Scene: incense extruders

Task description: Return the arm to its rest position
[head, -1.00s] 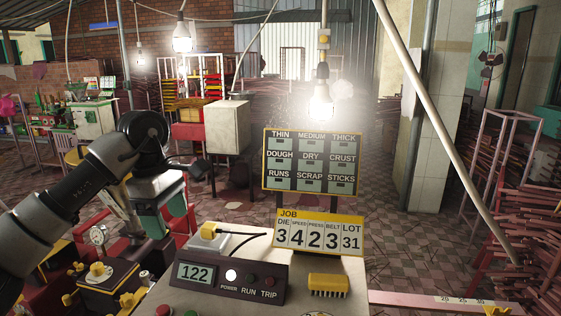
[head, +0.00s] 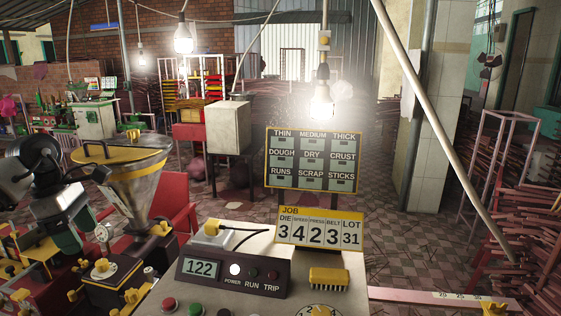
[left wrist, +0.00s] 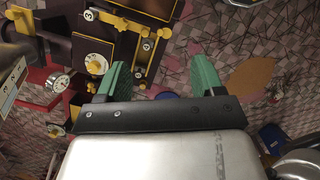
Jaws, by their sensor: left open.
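My left arm comes in at the left edge of the head view. My left gripper (head: 77,228) hangs low there, tilted downward, beside the steel hopper. In the left wrist view its two green fingers stand wide apart with nothing between them (left wrist: 161,75). Machine parts and the tiled floor show below and beyond the fingers. My right gripper is in neither view.
A steel hopper (head: 133,186) with a yellow rim stands just right of my left gripper. A control box (head: 233,279) reading 122, a job sign (head: 319,228) and a yellow brush (head: 328,279) are on the front console. Pink stick stacks (head: 522,235) stand at right.

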